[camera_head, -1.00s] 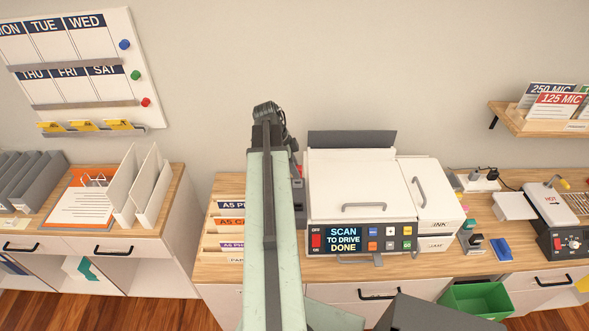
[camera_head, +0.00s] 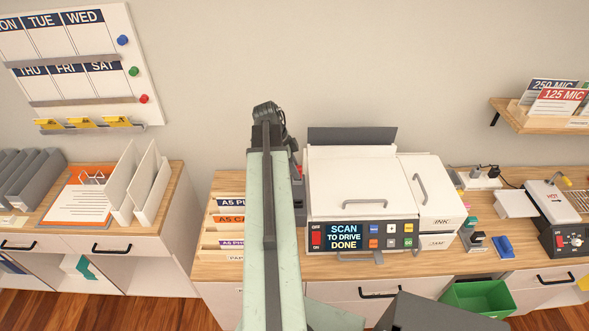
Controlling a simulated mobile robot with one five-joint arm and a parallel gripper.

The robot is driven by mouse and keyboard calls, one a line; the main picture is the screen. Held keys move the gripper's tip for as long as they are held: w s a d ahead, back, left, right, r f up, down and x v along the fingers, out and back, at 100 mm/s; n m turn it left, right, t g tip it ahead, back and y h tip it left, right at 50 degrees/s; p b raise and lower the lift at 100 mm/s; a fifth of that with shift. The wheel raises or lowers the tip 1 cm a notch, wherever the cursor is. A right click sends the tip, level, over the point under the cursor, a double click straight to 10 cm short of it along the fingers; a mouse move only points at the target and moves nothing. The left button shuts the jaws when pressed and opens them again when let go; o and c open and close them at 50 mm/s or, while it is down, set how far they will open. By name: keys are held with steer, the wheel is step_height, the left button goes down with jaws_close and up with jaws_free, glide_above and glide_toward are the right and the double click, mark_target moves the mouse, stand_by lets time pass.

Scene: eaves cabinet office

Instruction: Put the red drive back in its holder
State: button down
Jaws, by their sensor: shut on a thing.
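My arm (camera_head: 272,220) reaches up the middle of the picture from the bottom edge. Its end is over the worktop, just left of the white printer (camera_head: 362,185). My gripper (camera_head: 298,193) is mostly hidden behind the arm; a dark part shows between the arm and the printer. A small patch of red, the red drive (camera_head: 297,171), shows there, and the gripper is shut on it. Most of the drive is hidden. The printer's screen (camera_head: 346,237) reads "SCAN TO DRIVE DONE". I cannot make out the drive's holder for certain.
Paper folders (camera_head: 229,230) stand close left of the arm. Right of the printer are small stationery items, a blue pad (camera_head: 502,247) and a laminator (camera_head: 563,220) marked HOT. A green bin (camera_head: 484,297) is below the counter's front. A separate desk (camera_head: 150,222) stands at left.

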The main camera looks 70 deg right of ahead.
steer(key=shift+f+b, duration=0.5)
steer(key=shift+f, duration=0.1)
steer(key=c, duration=1.2)
jaws_free()
steer(key=shift+o, duration=0.2)
steer(key=shift+r, duration=0.1)
steer(key=p+v, duration=0.7)
steer(key=shift+r, duration=0.35)
steer(key=shift+a, duration=0.1)
